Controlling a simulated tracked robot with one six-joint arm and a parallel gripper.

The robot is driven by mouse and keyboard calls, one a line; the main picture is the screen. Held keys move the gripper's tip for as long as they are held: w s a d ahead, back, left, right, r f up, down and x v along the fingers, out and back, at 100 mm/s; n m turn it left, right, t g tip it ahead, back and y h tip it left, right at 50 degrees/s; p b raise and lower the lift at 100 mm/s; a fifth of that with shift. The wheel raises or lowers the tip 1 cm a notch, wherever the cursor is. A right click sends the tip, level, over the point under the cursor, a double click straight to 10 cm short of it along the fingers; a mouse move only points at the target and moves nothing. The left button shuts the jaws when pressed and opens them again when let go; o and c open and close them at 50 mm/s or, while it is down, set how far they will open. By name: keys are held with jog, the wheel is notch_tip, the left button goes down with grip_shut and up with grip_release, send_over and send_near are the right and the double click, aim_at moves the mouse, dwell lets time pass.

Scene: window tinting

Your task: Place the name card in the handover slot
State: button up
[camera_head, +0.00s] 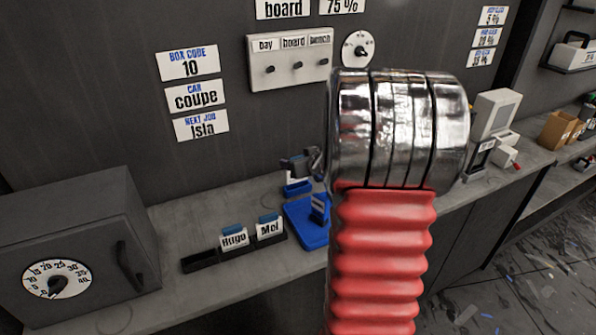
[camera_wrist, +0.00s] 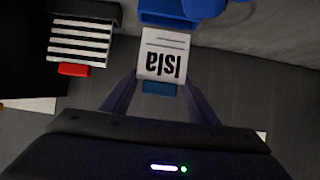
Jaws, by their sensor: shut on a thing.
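The name card (camera_wrist: 163,52), white with "Isla" on it and a blue tab at its near end, is between the two fingers of my gripper (camera_wrist: 160,84) in the wrist view. The gripper is shut on the blue tab, and the card's lettering appears upside down. The card's far end is close to a blue part (camera_wrist: 168,20) at the top; I cannot tell whether they touch. I cannot tell which part is the handover slot. In the head view my arm covers much of the bench's middle.
A rack (camera_head: 200,261) holds the cards "Hugo" (camera_head: 234,238) and "Mei" (camera_head: 270,230) beside a blue stand (camera_head: 309,233). A grey box with a dial (camera_head: 75,250) stands left. A wall sign reads "Next job Isla" (camera_head: 201,125). A striped block (camera_wrist: 82,40) shows left in the wrist view.

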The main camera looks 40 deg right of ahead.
aim_at(298, 182)
jog(key=shift+f, duration=1.85)
jog(key=shift+f, duration=0.1)
jog(key=o, duration=1)
jog(key=shift+s+r, duration=0.4)
jog(key=shift+s, duration=0.1)
jog(key=shift+v, duration=5.5)
jog(key=shift+w+a, duration=0.1)
